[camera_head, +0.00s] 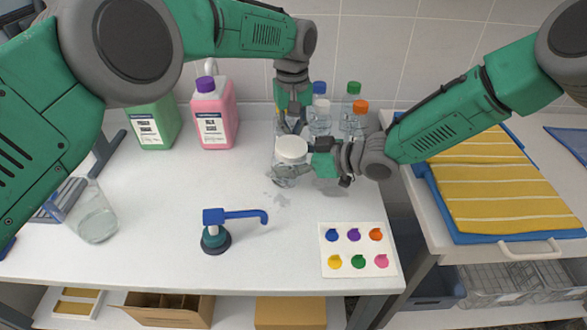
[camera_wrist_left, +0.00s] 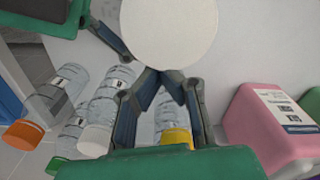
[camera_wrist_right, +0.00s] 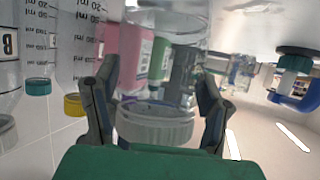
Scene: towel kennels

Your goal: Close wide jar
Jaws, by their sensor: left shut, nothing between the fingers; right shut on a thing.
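The wide jar is clear (camera_head: 284,181) with a round white lid (camera_head: 292,147) at its top, upright near the back middle of the table. My right gripper (camera_head: 300,172) is shut around the jar from the right. The right wrist view, which is upside down, shows the jar (camera_wrist_right: 158,128) between its fingers (camera_wrist_right: 156,95). My left gripper (camera_head: 291,127) is shut and empty, pointing down just behind the lid. In the left wrist view its fingertips (camera_wrist_left: 160,73) meet at the edge of the lid (camera_wrist_left: 168,30). I cannot tell whether the lid is fully seated.
Clear bottles with coloured caps (camera_head: 352,115) stand close behind at the right. A pink jug (camera_head: 213,125) and a green jug (camera_head: 153,130) stand at the back left.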

